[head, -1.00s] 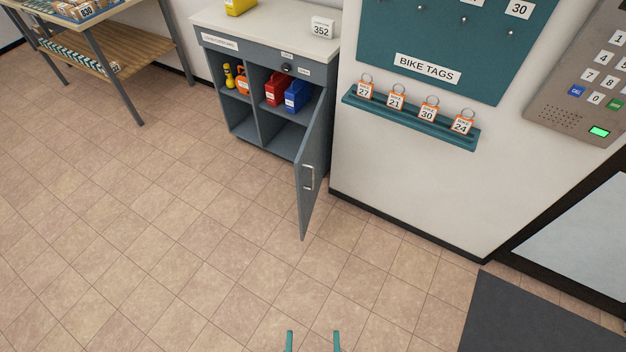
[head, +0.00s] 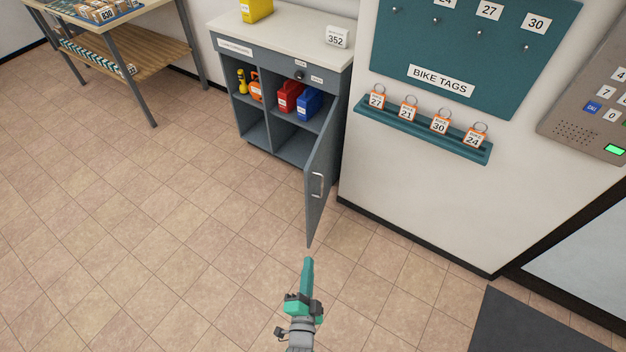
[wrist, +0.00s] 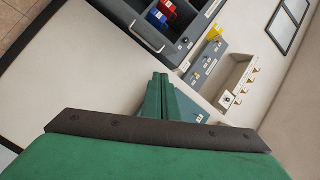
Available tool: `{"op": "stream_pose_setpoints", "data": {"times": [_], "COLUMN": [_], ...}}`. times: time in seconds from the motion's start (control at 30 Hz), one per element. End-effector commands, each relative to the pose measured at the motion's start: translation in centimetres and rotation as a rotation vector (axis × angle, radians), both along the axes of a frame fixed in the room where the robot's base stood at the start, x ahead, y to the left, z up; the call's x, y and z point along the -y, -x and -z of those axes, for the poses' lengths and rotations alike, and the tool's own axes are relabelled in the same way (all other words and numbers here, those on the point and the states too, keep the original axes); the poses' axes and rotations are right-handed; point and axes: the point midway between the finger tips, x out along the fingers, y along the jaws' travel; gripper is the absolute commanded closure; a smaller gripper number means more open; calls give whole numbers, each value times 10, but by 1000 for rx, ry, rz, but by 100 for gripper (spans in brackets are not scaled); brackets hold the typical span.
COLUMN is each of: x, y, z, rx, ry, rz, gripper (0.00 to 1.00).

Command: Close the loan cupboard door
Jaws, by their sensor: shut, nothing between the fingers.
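The loan cupboard (head: 262,112) is a grey cabinet against the wall in the head view. Its door (head: 319,185) hangs open on the right side and sticks out into the room, with a silver handle (head: 318,186) on its face. My gripper (head: 308,260) is shut and empty, just in front of the door's near lower edge in the picture; I cannot tell whether they touch. In the wrist view my shut green fingers (wrist: 160,80) point toward the cupboard, and the door with its handle (wrist: 147,38) shows at upper left.
Inside the cupboard are a red case (head: 290,96), a blue case (head: 309,103) and yellow and orange items. A teal shelf with bike tags (head: 425,130) is on the wall at right. A table (head: 130,50) stands at upper left. The tiled floor on the left is clear.

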Motion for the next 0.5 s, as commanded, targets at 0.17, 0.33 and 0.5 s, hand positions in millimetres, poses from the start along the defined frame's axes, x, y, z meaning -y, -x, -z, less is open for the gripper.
{"op": "stream_pose_setpoints", "data": {"times": [0.17,0.33,0.5], "x": [6,16,28], "y": [-75,-142,-189], "z": [5,2,-4], "rx": [42,70,88], "ry": [-189,-356,-476], "rz": [8,12,12], "gripper": [100,100,100]}}
